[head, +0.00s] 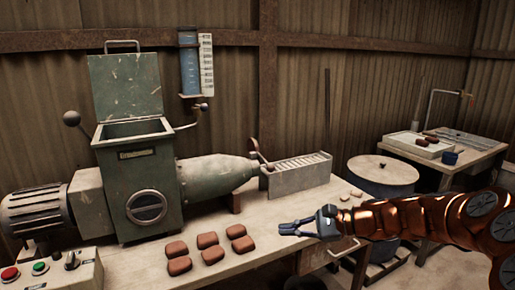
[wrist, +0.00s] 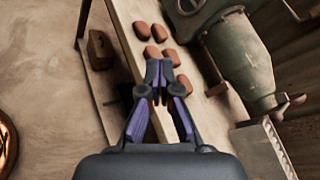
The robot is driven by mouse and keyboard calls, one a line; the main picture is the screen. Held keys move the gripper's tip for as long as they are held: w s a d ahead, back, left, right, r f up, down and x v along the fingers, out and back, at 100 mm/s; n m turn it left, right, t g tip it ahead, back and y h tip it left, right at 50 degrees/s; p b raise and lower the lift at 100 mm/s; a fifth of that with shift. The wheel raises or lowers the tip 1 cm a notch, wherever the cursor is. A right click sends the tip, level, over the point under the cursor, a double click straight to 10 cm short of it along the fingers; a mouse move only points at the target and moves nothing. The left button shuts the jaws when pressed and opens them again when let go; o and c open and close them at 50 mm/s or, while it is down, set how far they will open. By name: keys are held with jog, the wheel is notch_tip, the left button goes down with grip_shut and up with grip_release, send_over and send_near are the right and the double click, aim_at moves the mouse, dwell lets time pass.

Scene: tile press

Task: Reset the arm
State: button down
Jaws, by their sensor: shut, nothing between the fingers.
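My gripper (head: 284,229) reaches in from the right in the head view, over the front edge of the workbench (head: 243,271). It is shut and empty. In the wrist view my gripper (wrist: 158,70) has its fingertips together, pointing toward the bench, with several reddish-brown clay blocks (wrist: 153,52) just beyond them. In the head view the clay blocks (head: 207,240) lie in two rows to the left of my gripper, apart from it. My orange-brown arm extends to the right edge of the picture.
A green press (head: 150,190) with its lid up stands on the bench, its nozzle facing a grey slotted box (head: 300,175). A control box (head: 62,272) with buttons is at lower left. A round-topped drum (head: 383,168) and a side table (head: 478,160) stand at right.

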jog(key=s+a+r+n+g+h+p, duration=0.2)
jog(key=s+n+h+p, duration=0.15)
jog(key=s, duration=0.75)
jog(key=s+a+r+n+g+h+p, duration=0.25)
jog(key=s+n+p, duration=0.2)
jog(key=s, duration=0.55)
jog(key=s+d+r+n+h+p, duration=0.2)
jog(key=s+d+n+h+p, duration=0.2)
jog(key=s+d, duration=1)
jog(key=s+h+p, duration=0.1)
jog(key=h+p, duration=0.2)
jog(key=h, duration=0.1)
jog(key=shift+s+d+r+n, duration=0.2)
jog(key=shift+d+r+n, duration=0.1)
jog(key=shift+d+n, duration=0.1)
